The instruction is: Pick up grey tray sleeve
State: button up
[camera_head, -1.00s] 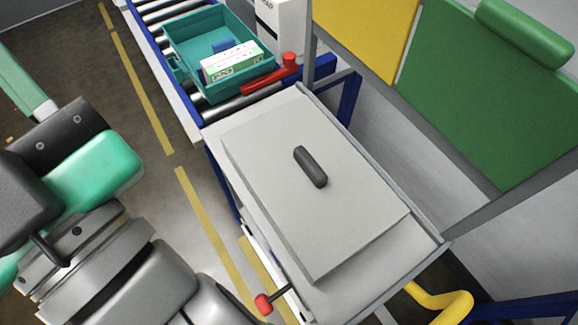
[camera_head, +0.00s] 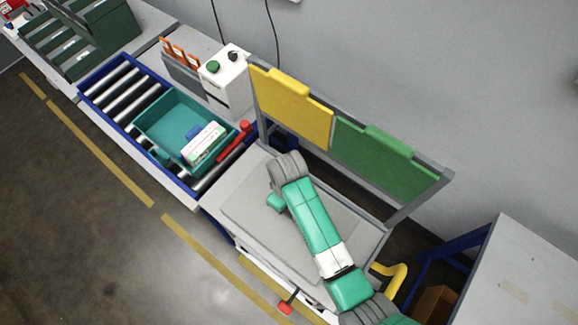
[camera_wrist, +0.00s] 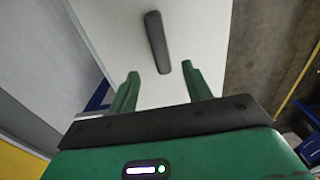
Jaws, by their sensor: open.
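A flat grey slab (camera_head: 245,210), which I take for the grey tray sleeve, lies on the bench. Its dark bar handle is hidden behind my arm in the head view. In the wrist view the slab's pale face (camera_wrist: 190,30) fills the middle, with the dark handle (camera_wrist: 157,42) standing on it. My gripper (camera_wrist: 161,76) is open and empty. Its two green fingers point at the slab, and the handle lies ahead, between their lines and not held. In the head view only a green part of my gripper shows, over the slab.
Yellow (camera_head: 290,103) and green (camera_head: 385,160) panels hang on a frame behind the bench. A teal bin (camera_head: 150,125) with a white-green box (camera_head: 204,143) sits on the roller conveyor (camera_head: 115,95). A red lever (camera_head: 234,142) and a red knob (camera_head: 285,307) stick out nearby.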

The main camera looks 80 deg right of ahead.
jog(key=shift+s+a+f, duration=0.1)
jog(key=shift+s+f, duration=0.05)
jog(key=shift+s, duration=0.35)
jog(key=shift+w+f, duration=0.1)
jog(key=shift+f, duration=3.85)
grip_shut()
